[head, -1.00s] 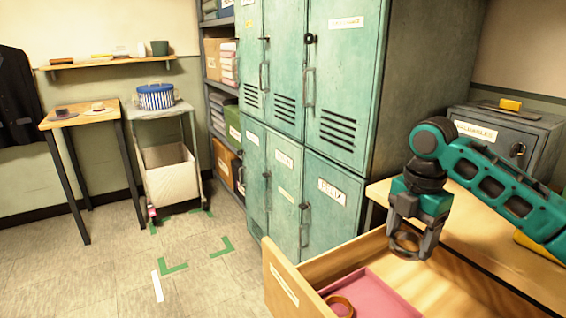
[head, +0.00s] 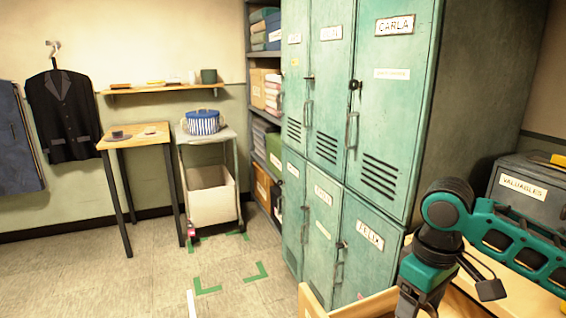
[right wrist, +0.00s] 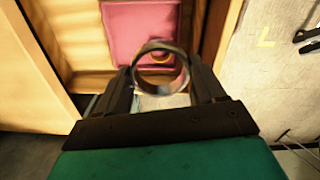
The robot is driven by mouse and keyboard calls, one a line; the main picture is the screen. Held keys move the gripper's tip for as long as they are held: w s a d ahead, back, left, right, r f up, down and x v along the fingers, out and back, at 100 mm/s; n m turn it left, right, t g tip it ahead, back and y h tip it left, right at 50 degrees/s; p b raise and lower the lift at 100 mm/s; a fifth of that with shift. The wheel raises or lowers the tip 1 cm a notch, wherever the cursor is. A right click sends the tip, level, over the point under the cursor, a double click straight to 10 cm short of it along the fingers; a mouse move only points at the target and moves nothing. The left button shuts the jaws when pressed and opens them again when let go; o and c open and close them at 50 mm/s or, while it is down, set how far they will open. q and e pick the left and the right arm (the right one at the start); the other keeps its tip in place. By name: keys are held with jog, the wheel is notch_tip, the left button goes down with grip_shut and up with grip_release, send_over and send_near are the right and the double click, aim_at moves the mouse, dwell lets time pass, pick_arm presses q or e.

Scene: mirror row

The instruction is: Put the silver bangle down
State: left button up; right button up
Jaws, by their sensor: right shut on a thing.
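The silver bangle (right wrist: 184,74) is a wide dark silver ring, seen in the right wrist view between the two fingers. My right gripper (right wrist: 158,76) is shut on it. In the head view the right gripper (head: 418,303) is low at the right, cut off by the bottom edge, and the bangle is out of sight there. In the wrist view a pink tray (right wrist: 122,30) in the open wooden drawer lies beyond the bangle. A gold-coloured ring (right wrist: 166,58) in the tray shows partly behind it. My left gripper is not in view.
The drawer's front edge (head: 312,303) shows beside green lockers (head: 375,120). A grey valuables box (head: 525,188) stands at the right. A wooden table (head: 150,140), a trolley (head: 210,190) and a wall shelf (head: 165,89) stand far left. The floor with green corner marks is clear.

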pick_arm(q)
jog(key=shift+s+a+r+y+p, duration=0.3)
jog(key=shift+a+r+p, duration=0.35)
jog(key=shift+p, duration=0.4)
pick_arm(e)
jog(key=shift+s+a+r+m, duration=0.25)
jog(key=shift+s+a+m, duration=0.25)
jog(key=shift+m, duration=0.6)
jog(key=shift+s+a+r+m, duration=0.2)
jog(key=shift+s+a+m, duration=0.3)
jog(key=shift+m, duration=0.6)
jog(key=shift+s+a+r+m, duration=0.3)
jog(key=shift+a+m, duration=0.25)
jog(key=shift+m, duration=0.55)
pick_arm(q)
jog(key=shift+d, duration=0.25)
pick_arm(e)
jog(key=shift+s+f, duration=0.15)
